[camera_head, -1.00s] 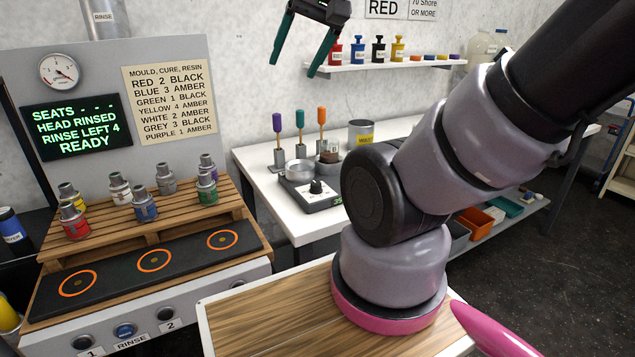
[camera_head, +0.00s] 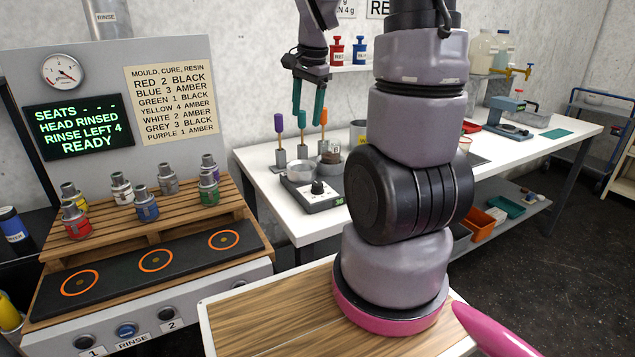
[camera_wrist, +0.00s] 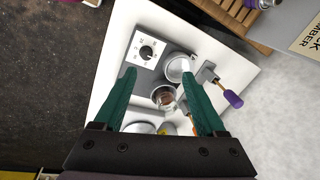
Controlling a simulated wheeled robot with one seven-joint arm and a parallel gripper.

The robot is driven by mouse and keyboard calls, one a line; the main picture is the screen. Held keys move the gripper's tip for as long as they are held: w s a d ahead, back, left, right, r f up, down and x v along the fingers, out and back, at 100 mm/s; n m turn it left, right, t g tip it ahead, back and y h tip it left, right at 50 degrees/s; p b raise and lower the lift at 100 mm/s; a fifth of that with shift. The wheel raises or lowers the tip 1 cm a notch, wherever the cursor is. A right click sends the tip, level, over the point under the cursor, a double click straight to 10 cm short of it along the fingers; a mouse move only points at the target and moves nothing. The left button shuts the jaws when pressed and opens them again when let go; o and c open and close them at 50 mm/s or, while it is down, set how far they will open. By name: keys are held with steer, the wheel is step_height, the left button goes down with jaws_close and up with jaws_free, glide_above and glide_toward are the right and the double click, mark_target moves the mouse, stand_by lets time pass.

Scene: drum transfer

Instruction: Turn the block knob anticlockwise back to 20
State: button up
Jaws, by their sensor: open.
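The block knob (camera_head: 317,187) is a dark knob on the front of a grey heater unit (camera_head: 324,204) on the white table. My gripper (camera_head: 307,122) is open and empty, fingers pointing down, well above and behind the unit. In the wrist view the knob lies just beyond my green fingertips (camera_wrist: 158,70), nothing between them in grip.
A metal dish (camera_head: 299,170) and a small pot (camera_head: 330,158) sit on the unit. Purple, teal and orange-handled tools (camera_head: 279,123) stand behind, close to my fingers. A wall shelf (camera_head: 350,68) holds bottles. The table's right part has more free room.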

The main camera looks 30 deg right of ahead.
mark_target(317, 184)
steer(key=w+d+f+m, duration=0.1)
steer(key=f, duration=0.6)
steer(key=w+d+f+m+g, duration=0.1)
steer(key=d+f, duration=0.1)
steer(key=f, duration=0.6)
steer(key=w+d+f+m+g, duration=0.1)
steer(key=f+m, duration=0.1)
steer(key=f, duration=0.6)
steer(key=shift+w+d+f, duration=0.1)
steer(key=shift+w+d, duration=0.2)
steer(key=shift+d, duration=0.1)
jaws_close()
